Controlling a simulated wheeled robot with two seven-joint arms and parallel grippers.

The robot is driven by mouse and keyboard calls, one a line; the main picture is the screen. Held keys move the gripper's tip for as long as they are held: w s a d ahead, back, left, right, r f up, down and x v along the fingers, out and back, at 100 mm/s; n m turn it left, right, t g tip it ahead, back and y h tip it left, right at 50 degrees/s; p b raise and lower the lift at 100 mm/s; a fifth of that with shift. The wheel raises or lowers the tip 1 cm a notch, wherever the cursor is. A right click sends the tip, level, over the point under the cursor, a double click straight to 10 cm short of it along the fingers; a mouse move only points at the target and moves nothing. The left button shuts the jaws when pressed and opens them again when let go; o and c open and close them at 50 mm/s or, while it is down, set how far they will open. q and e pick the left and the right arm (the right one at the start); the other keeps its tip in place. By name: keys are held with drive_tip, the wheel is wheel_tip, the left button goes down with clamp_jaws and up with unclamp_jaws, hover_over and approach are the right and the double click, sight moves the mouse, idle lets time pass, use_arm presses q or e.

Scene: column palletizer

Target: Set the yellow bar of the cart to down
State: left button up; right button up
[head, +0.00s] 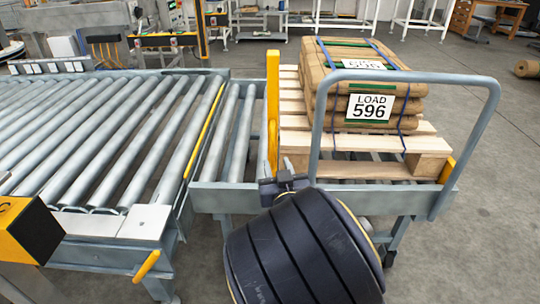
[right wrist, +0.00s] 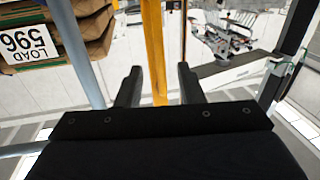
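The cart (head: 428,200) is a grey metal frame with a tall looped handle, standing at the end of the roller conveyor. Its yellow bar (head: 272,95) stands upright at the cart's left side, between the rollers and the load. My right gripper (head: 285,180) is near the bar's lower part. In the right wrist view, the yellow bar (right wrist: 153,40) passes between the two open fingers of the right gripper (right wrist: 158,76), with a gap visible on both sides. My dark right wrist hides part of the cart's front. My left gripper is not in view.
A wooden pallet (head: 428,150) on the cart carries strapped brown sacks (head: 350,95) labelled LOAD 596. The roller conveyor (head: 90,130) fills the left, with a small yellow handle (head: 147,265) in front.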

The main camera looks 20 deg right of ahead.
sight(273, 151)
drive_tip(key=w, duration=0.6)
drive_tip(key=shift+d+f+b, duration=0.1)
drive_tip(key=shift+d+b, duration=0.2)
drive_tip(key=shift+b, duration=0.05)
drive_tip(key=shift+s, duration=0.1)
clamp_jaws()
